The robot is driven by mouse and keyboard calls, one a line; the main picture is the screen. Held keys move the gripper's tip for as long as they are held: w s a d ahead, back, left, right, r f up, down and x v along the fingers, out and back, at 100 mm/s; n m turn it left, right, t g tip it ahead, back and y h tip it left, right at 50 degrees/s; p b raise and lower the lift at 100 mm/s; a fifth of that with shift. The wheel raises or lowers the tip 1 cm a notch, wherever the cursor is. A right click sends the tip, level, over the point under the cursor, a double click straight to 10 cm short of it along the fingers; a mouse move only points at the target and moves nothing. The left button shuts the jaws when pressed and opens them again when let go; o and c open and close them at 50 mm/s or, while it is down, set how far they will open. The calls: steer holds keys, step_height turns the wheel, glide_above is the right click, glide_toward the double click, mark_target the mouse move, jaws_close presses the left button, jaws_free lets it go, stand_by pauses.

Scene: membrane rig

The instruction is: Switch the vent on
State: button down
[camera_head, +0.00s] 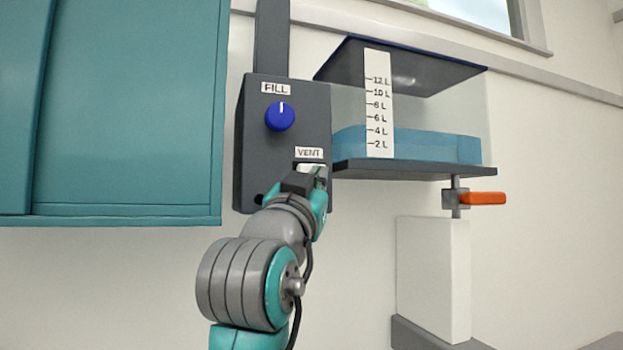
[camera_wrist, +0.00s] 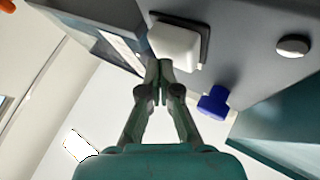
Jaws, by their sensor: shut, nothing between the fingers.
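The vent switch is a white rocker (camera_wrist: 175,45) in a dark frame on the grey control box (camera_head: 287,95). In the head view its white top edge (camera_head: 312,167) shows just under the VENT label (camera_head: 309,153), and my gripper hides the rest. My gripper (camera_wrist: 160,70) is shut and empty, with its fingertips at the near edge of the rocker. I cannot tell whether they touch it. In the head view my gripper (camera_head: 305,182) covers the lower right of the box. Which way the rocker is tipped is not clear.
A blue FILL knob (camera_head: 280,116) sits higher on the box; it also shows in the wrist view (camera_wrist: 213,102). A round light button (camera_wrist: 292,46) is on the same face. A water tank (camera_head: 440,120) and an orange valve handle (camera_head: 483,198) are right, a teal cabinet (camera_head: 130,110) left.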

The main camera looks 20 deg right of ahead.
steer(key=shift+w, duration=0.2)
stand_by(0.4)
steer(key=shift+w, duration=0.25)
steer(key=shift+s, duration=0.5)
stand_by(0.3)
steer(key=shift+s, duration=2.95)
